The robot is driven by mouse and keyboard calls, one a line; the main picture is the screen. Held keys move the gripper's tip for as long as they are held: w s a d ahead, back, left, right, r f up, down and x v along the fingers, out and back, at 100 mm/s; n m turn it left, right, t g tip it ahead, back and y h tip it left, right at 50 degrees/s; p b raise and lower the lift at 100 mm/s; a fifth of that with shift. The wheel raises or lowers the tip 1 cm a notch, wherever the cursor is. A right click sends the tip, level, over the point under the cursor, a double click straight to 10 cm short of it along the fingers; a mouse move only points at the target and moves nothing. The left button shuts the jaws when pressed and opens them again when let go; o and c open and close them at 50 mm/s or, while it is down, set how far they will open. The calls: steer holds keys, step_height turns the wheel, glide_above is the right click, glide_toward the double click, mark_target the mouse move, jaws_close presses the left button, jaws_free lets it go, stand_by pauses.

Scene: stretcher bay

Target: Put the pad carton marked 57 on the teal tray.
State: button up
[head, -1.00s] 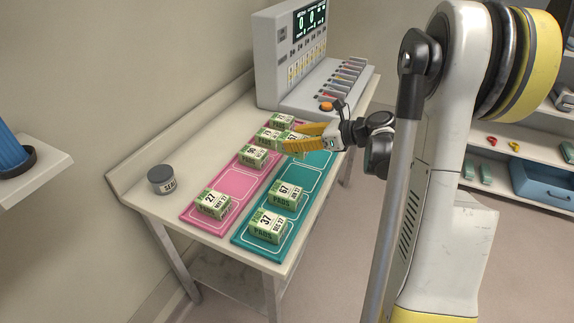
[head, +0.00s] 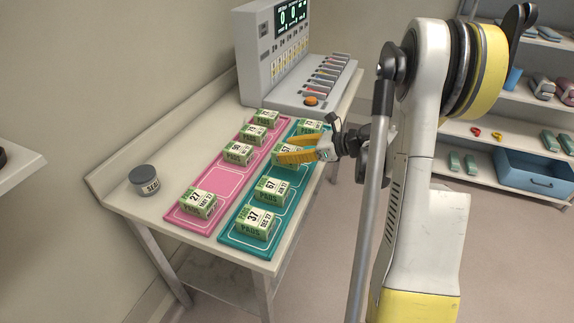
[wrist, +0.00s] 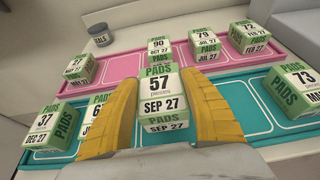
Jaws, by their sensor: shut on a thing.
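The pad carton marked 57 (wrist: 158,92) is white and green and stands upright between the yellow fingers of my gripper (wrist: 156,100), which is shut on it. In the head view, the carton (head: 287,151) and my gripper (head: 300,152) are at the teal tray (head: 238,243), between the cartons marked 67 (head: 268,191) and 73 (head: 311,127). The carton is at or just above the tray surface; its underside is hidden, so I cannot tell whether it touches.
The carton marked 37 (head: 254,223) is at the teal tray's near end. The pink tray (head: 218,180) alongside holds several cartons, including 27 (head: 197,203) and 90 (head: 237,153). A grey jar (head: 144,180) stands left; a console (head: 298,75) stands behind.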

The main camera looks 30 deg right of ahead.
step_height(320, 180, down, 4)
steer(key=shift+w+a+f+b, duration=0.1)
steer(key=shift+w+f+b, duration=0.1)
steer(key=shift+b, duration=0.8)
steer(key=shift+s+r, duration=0.1)
steer(key=shift+r, duration=0.05)
steer(key=o, duration=0.9)
steer(key=shift+f, duration=0.2)
steer(key=o, duration=0.4)
steer(key=shift+r, duration=0.2)
